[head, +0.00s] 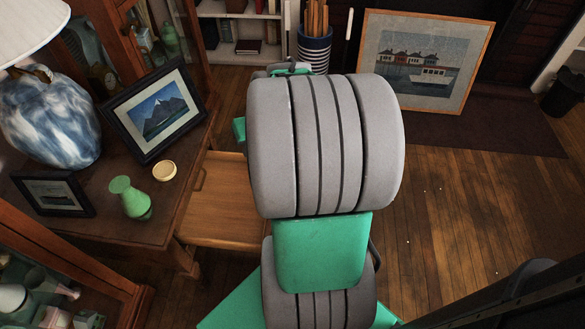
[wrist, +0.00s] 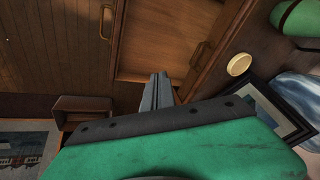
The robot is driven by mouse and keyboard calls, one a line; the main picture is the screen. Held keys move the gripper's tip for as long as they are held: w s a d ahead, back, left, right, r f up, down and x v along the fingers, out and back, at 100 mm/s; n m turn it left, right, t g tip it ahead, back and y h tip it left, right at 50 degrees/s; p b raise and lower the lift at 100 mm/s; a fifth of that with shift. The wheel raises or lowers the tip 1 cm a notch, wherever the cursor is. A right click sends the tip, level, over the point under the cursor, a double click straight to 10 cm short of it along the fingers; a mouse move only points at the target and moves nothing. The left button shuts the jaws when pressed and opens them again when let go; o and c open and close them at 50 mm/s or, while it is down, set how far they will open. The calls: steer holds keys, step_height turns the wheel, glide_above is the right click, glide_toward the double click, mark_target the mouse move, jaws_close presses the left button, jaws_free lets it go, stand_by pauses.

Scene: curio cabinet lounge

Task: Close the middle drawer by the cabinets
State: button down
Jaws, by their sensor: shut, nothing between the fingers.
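The middle drawer (head: 228,205) is pulled out from the dark wooden cabinet (head: 130,230); its pale, empty-looking inside shows left of my arm. The wrist view shows the same open drawer (wrist: 150,55), with a handle (wrist: 107,20) on its front. Another handle (wrist: 200,53) sits on the drawer above, which looks closed. My gripper (wrist: 160,85) is shut and empty, its fingers beside the open drawer's lower edge in the wrist view. I cannot tell whether they touch it. In the head view my arm hides the fingers and the drawer's right part.
On the cabinet top stand a green vase (head: 130,198), a round cream lid (head: 165,171), framed pictures (head: 155,112) and a blue-white lamp (head: 50,115). Wooden floor (head: 460,210) is clear at right.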

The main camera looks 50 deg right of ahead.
steer(key=s+d+f+m+t+h+b, duration=0.1)
steer(key=s+d+f+m+t+b, duration=0.15)
steer(key=d+f, duration=0.6)
steer(key=s+d+f+m+t+b, duration=0.1)
steer(key=s+d+f+m+b, duration=0.3)
steer(key=d, duration=0.7)
steer(key=w+a+f+n+b, duration=0.1)
steer(key=w+a+f+b, duration=0.1)
steer(key=w+f+b, duration=0.3)
steer(key=x, duration=0.5)
steer(key=shift+w+r, duration=0.3)
steer(key=shift+w, duration=0.1)
steer(key=shift+a+n, duration=0.1)
steer(key=shift+n, duration=0.15)
